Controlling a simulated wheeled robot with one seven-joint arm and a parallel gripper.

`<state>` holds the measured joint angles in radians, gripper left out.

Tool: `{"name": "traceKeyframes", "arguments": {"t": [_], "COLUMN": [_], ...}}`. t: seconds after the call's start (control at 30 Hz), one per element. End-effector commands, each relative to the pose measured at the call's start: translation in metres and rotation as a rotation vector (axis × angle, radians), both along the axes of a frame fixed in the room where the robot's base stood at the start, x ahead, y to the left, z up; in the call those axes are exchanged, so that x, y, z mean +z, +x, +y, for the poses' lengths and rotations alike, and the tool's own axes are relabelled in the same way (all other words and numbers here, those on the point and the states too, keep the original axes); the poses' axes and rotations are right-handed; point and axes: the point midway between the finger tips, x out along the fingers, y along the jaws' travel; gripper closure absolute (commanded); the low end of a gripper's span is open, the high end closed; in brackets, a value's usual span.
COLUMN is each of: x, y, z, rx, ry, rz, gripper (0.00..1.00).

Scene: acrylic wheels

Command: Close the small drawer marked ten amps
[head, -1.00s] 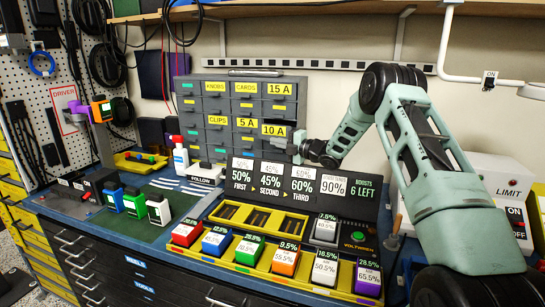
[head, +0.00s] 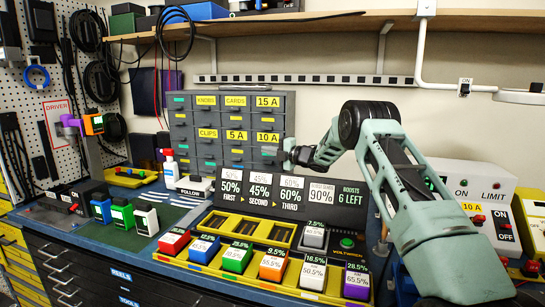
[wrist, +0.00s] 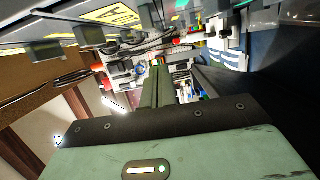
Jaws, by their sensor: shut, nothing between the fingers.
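The small drawer marked 10 A (head: 268,137) is in the grey drawer cabinet, in the right column below the 15 A drawer (head: 268,101). Its front looks nearly in line with the 5 A drawer (head: 237,134) beside it; I cannot tell whether a small gap is left. My gripper (head: 287,152) is shut and empty at the cabinet's lower right, close to the 10 A drawer front. Contact cannot be made out. In the wrist view, my gripper's fingers (wrist: 156,88) point towards a cluttered, tilted scene, with a yellow label (wrist: 112,15) at the top.
A black percentage sign board (head: 290,197) stands below my gripper, with a yellow tray of coloured blocks (head: 235,259) before it. A white spray bottle (head: 170,165) stands left of the board. A shelf (head: 290,25) runs overhead. A white LIMIT box (head: 470,190) is at right.

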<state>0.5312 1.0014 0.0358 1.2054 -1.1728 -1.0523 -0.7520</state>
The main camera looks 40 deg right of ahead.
Motion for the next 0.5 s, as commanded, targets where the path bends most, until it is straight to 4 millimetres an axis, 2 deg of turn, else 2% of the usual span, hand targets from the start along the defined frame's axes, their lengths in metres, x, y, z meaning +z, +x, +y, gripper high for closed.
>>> {"name": "traceKeyframes", "arguments": {"t": [0.03, 0.1, 0.5], "x": [-0.003, -0.002, -0.002], "y": [0.002, -0.012, -0.075], "z": [0.006, -0.003, -0.031], "rx": [0.003, -0.001, -0.002], "ry": [-0.001, -0.001, -0.001], "rz": [0.0, 0.001, 0.0], "gripper": [1.0, 1.0, 1.0]}}
